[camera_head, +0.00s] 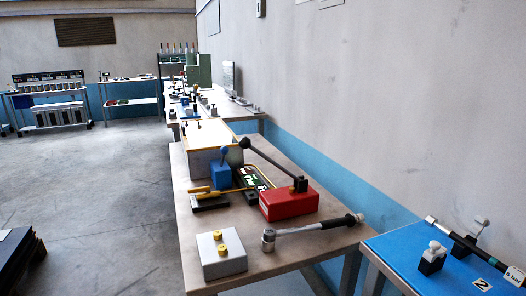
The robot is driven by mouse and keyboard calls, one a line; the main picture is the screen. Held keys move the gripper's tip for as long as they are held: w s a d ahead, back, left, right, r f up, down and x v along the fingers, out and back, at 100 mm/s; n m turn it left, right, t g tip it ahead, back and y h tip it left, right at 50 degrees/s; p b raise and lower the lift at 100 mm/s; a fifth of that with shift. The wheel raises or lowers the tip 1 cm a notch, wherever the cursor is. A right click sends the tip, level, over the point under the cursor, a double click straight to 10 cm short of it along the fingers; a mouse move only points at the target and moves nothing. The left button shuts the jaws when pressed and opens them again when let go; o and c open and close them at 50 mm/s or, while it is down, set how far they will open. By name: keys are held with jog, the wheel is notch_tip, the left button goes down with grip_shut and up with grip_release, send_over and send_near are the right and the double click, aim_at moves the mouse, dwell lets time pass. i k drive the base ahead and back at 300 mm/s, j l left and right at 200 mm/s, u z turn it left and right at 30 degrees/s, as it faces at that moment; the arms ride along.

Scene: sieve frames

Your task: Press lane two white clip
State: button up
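A blue-topped bench (395,247) is at the lower right, cut off by the frame edge. On it stands a white clip (436,247) on a black block, left of a dark rod with light ends (455,236). A second white clip (483,222) stands on a black base behind the rod. I cannot tell from this view whether either clip is pressed. My gripper is not in view.
A neighbouring table (300,255) holds a grey box with yellow buttons (222,254), a red box with a black lever (289,203), a torque-wrench-like tool (314,228) and a blue block (221,176). A grey wall (350,90) runs along the right. Open floor (110,200) is at left.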

aim_at(475, 230)
jog(key=z, duration=1.25)
jog(key=i+j+z, duration=0.15)
jog(key=i+j, duration=0.15)
